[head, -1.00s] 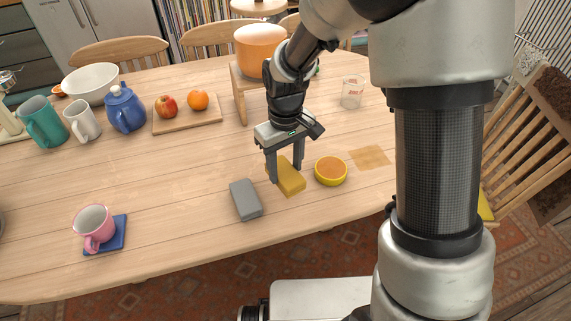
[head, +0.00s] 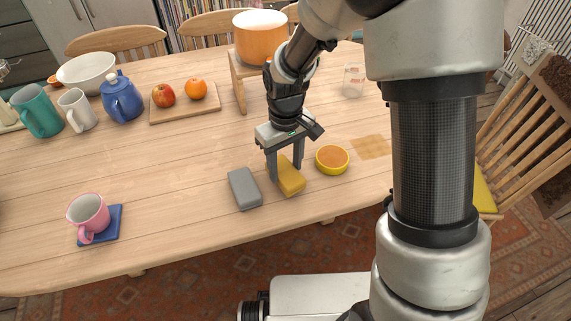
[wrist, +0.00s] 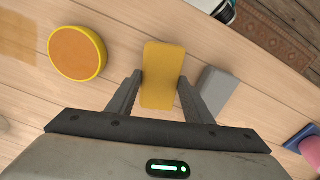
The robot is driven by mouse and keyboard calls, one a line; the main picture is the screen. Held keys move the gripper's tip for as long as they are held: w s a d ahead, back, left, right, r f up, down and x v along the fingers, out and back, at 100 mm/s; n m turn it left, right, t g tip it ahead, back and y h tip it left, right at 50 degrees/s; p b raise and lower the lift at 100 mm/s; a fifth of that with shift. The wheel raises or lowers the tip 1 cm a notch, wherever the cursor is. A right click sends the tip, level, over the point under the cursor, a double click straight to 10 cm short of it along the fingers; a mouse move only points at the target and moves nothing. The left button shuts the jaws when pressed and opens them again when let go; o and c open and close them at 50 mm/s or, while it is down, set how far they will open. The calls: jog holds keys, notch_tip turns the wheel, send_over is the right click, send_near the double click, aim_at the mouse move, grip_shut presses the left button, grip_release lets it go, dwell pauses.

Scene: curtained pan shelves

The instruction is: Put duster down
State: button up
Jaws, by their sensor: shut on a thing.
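The duster, a yellow block (head: 291,180), is between the two fingers of my gripper (head: 286,172) over the front part of the wooden table (head: 180,215). In the wrist view the duster (wrist: 162,70) lies lengthwise between the fingers (wrist: 160,95), its far end sticking out past them. My gripper is shut on it. The duster is at or just above the tabletop; I cannot tell if it touches.
A grey block (head: 245,188) lies close to the left of the duster, and a round yellow dish (head: 333,160) sits close to the right. A tan patch (head: 371,147) lies farther right. A pink mug (head: 88,213) stands on a blue coaster (head: 112,226) at front left.

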jog(key=shift+f, duration=0.45)
jog(key=shift+f+b, duration=0.35)
jog(key=shift+b, duration=0.05)
jog(key=o, duration=1)
notch_tip(320, 180, up, 18)
jog(key=p, duration=0.3)
jog(key=shift+f+p, duration=0.25)
jog(key=shift+p, duration=0.15)
grip_shut()
